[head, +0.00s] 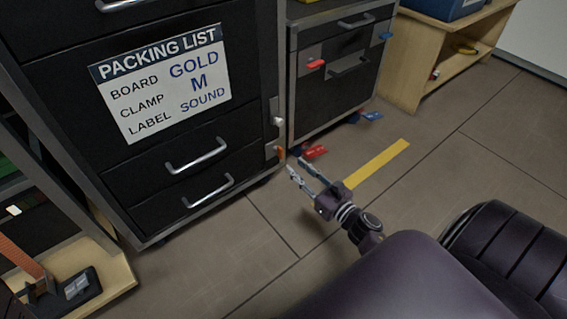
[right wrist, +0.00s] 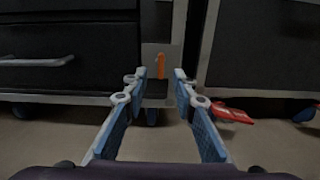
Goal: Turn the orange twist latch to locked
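The orange twist latch (right wrist: 160,66) sits on a grey plate low on the cabinet's corner post. In the right wrist view it stands nearly upright, tilted slightly to the right at the top. In the head view the latch (head: 281,153) is a small orange piece just beyond my fingertips. My right gripper (head: 296,166) is open and empty, pointing at the latch. In the right wrist view the latch shows between and beyond the two fingertips (right wrist: 160,74), with no visible contact. My left gripper is not in view.
The black drawer cabinet (head: 75,182) carries a packing list sign (head: 163,82). A second cabinet (head: 340,92) stands to the right, with a red piece (head: 315,152) low by its base. A wooden shelf (head: 405,75) is farther right. Open floor with a yellow strip (head: 378,164) lies in front.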

